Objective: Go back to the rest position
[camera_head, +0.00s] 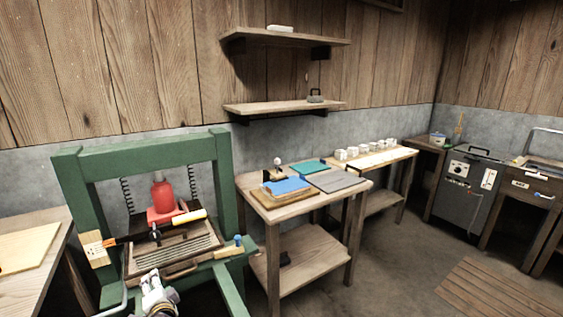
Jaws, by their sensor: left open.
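My left gripper (152,280) is in the bottom left of the head view, with its white and grey body in front of the green press frame (137,154). It is open, and I see nothing held in it. It lies just in front of the tray with a ribbed, grooved surface (175,253) on the press bed; I cannot tell whether it touches the tray's front edge. My right gripper is not in view.
A red bottle jack (163,196) stands inside the press, above an orange-and-black bar (158,230). A wooden table (290,212) with blue, teal and grey slabs stands to the right. Two shelves (283,107) hang above.

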